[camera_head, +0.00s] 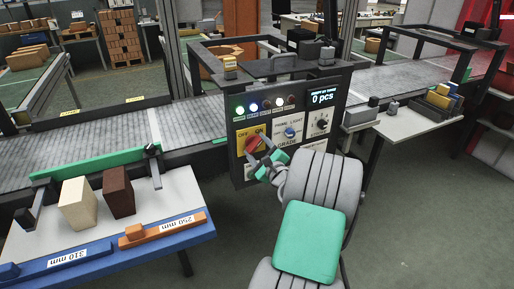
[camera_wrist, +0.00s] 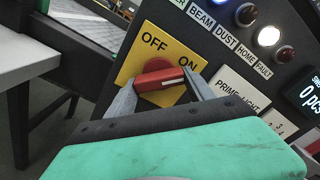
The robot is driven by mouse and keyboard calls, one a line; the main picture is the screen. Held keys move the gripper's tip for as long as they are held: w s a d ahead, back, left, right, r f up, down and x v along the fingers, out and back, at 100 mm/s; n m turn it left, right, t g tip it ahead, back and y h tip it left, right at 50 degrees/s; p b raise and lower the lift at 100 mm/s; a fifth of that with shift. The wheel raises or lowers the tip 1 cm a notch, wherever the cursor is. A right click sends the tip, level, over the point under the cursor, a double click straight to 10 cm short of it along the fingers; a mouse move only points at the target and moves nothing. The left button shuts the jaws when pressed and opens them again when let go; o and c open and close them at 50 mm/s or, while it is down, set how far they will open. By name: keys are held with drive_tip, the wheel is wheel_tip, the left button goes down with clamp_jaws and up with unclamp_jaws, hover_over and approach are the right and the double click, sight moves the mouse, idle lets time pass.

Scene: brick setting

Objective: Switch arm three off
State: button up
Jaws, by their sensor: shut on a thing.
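The control panel (camera_head: 287,118) stands in front of the conveyor. It carries a yellow plate (camera_wrist: 128,72) marked OFF on the left and ON on the right. A red rotary knob (camera_wrist: 157,79) sits on the plate; the white mark on its handle lies at the right end, on the ON side. The knob also shows in the head view (camera_head: 252,144). My gripper (camera_wrist: 160,92) is shut on the knob, one grey finger at each end of the handle. The lower edge of the plate is hidden behind my gripper.
The display (camera_head: 322,97) reads 0 pcs. Another knob (camera_head: 322,124) is to the right. A side table (camera_head: 170,180) with cream and dark brown blocks stands left; a small shelf (camera_head: 408,124) stands right.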

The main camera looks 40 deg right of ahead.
drive_tip(key=shift+n+b, duration=0.3)
drive_tip(key=shift+c, duration=0.3)
drive_tip(key=n+b, duration=0.2)
drive_tip(key=n, duration=0.1)
drive_tip(key=shift+n+b, duration=0.3)
drive_tip(key=n+b, duration=0.4)
drive_tip(key=shift+n, duration=0.3)
drive_tip(key=n+b, duration=0.5)
drive_tip(key=shift+b, duration=0.4)
drive_tip(key=n+b, duration=0.4)
drive_tip(key=shift+r, duration=0.35)
drive_tip(key=o, duration=1.4)
drive_tip(key=shift+s, duration=0.1)
